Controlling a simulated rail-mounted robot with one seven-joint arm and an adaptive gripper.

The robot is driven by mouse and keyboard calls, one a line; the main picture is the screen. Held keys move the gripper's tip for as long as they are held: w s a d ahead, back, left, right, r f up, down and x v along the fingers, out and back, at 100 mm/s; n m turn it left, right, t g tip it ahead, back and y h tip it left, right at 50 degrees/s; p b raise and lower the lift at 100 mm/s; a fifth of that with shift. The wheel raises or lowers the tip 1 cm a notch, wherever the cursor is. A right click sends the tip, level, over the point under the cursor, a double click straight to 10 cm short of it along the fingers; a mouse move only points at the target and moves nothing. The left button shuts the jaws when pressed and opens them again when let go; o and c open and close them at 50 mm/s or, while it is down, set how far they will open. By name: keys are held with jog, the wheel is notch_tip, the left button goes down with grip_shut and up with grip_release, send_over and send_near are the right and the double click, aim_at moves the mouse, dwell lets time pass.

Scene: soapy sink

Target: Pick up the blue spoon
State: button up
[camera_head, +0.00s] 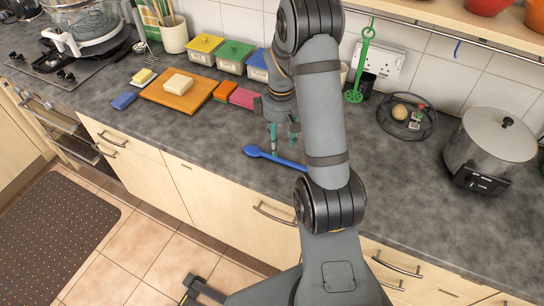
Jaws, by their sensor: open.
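The blue spoon (263,153) lies flat on the grey counter (215,140) near its front edge. Its bowl is at the left, and its handle runs right until my arm hides the far end. My gripper (283,149) points down right above the spoon's handle, close to the bowl end. Its fingers are open with nothing between them. I cannot tell how far the fingertips are above the handle.
A wooden board (179,96) with a pale block stands left on the counter. Orange and pink sponges (243,97) lie beside it. Lidded tubs (234,56) line the wall. A black wire basket (407,126) and a large pot (490,145) stand right.

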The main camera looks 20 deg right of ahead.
aim_at(281, 157)
jog(key=shift+s+d+f, duration=0.15)
jog(key=shift+f, duration=0.45)
jog(key=shift+d+f+p, duration=0.1)
jog(key=shift+f+p, duration=0.9)
jog(key=shift+f, duration=1.55)
jog(key=shift+c, duration=0.6)
grip_shut()
